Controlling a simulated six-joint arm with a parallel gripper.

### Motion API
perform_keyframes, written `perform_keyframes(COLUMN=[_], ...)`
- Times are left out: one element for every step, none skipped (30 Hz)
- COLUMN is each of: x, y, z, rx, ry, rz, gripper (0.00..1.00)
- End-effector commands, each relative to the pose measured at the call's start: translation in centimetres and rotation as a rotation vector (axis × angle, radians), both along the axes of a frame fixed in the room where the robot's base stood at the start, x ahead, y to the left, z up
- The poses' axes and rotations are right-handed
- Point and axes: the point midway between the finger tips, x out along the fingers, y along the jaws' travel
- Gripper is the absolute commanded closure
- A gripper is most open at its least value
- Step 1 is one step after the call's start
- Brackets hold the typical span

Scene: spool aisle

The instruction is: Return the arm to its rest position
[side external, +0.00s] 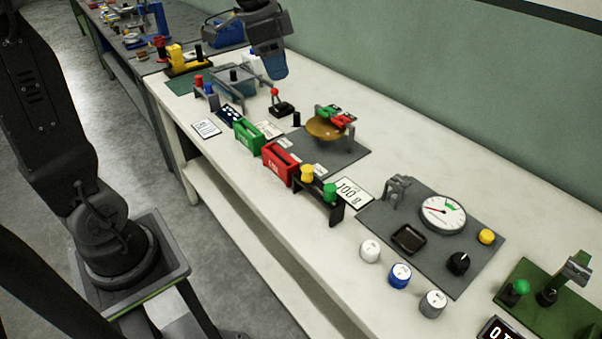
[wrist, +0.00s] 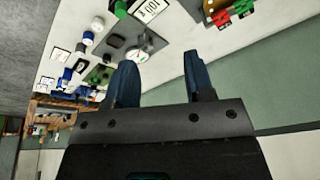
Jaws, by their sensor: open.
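My gripper (side external: 274,66) is raised above the far part of the white bench in the side external view, near the green wall. In the wrist view my gripper (wrist: 160,65) shows two blue fingers standing wide apart, with nothing between them. It is open and empty and touches nothing that I can see. My dark arm runs along the left of the side external view, and its middle stretch is out of frame.
The green wall (side external: 440,90) stands behind. Air around my gripper looks clear.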

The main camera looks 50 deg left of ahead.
Motion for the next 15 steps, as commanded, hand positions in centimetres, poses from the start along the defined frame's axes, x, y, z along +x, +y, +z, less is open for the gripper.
perform_keyframes(x=[-2.1, -3.2, -4.7, -5.9, -7.0, -8.5, -9.6, -10.7, -12.1, -13.0, -13.8, -14.9, -15.5, -16.1, -16.8], y=[-1.5, -2.2, -3.1, -3.8, -4.4, -5.1, -5.6, -6.0, -6.5, -6.8, -7.1, -7.4, -7.6, -7.7, -7.8], z=[0.4, 0.5, 0.5, 0.4, 0.3, 0.0, -0.2, -0.5, -1.0, -1.3, -1.7, -2.2, -2.5, -2.9, -3.3], rx=[0.005, 0.006, 0.005, 0.003, 0.000, -0.005, -0.011, -0.018, -0.027, -0.035, -0.044, -0.054, -0.063, -0.072, -0.080], ry=[-0.019, -0.028, -0.041, -0.053, -0.064, -0.080, -0.093, -0.106, -0.123, -0.135, -0.147, -0.159, -0.169, -0.177, -0.186], rz=[0.046, 0.081, 0.127, 0.161, 0.196, 0.241, 0.273, 0.305, 0.345, 0.373, 0.400, 0.432, 0.454, 0.474, 0.495], gripper=[0.52, 0.52, 0.52, 0.52, 0.52, 0.52, 0.52, 0.52, 0.52, 0.52, 0.52, 0.52, 0.52, 0.52, 0.52])
